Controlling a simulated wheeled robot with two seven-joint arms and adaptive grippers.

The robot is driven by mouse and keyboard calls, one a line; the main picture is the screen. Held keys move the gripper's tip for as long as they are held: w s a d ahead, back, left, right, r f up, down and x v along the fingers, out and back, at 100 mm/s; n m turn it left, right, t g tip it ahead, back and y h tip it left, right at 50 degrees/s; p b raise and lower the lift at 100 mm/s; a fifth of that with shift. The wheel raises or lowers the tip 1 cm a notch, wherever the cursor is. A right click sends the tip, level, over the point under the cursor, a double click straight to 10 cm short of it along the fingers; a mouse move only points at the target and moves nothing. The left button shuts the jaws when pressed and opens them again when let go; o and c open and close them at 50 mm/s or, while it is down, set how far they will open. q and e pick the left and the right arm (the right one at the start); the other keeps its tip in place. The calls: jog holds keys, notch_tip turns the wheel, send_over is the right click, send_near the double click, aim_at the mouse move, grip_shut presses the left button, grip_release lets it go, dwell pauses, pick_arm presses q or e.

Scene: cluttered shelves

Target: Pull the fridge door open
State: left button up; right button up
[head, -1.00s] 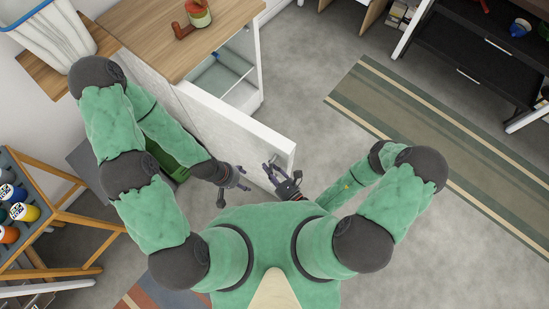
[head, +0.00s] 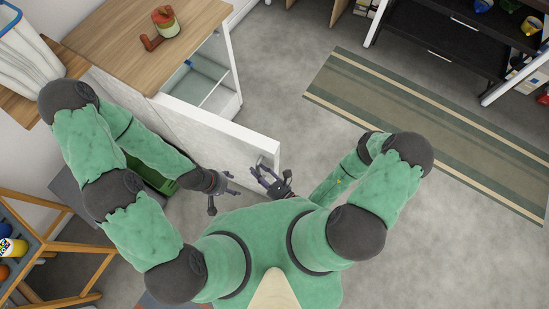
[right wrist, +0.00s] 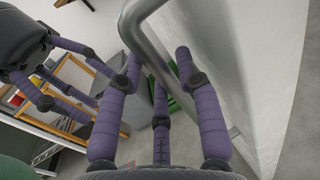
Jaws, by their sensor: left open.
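The white fridge door (head: 235,135) stands wide open in the head view, swung out from the fridge (head: 205,80) under a wooden top. Pale shelves show inside. The grey bar handle (right wrist: 155,45) runs along the door's outer face in the right wrist view. My right gripper (head: 268,182) is at the door's free end by the handle. Its fingers (right wrist: 160,85) are spread, with the bar passing near the fingertips; contact is unclear. My left gripper (head: 222,186) is open and empty, left of the right one, on the door's outer side. It also shows in the right wrist view (right wrist: 75,75).
A green crate (head: 150,175) is on the floor behind my left arm. A wooden rack (head: 75,270) is at lower left. A striped rug (head: 430,125) lies on open floor at right.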

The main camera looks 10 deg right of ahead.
jog(key=v, duration=1.1)
dwell(0.5)
dwell(0.6)
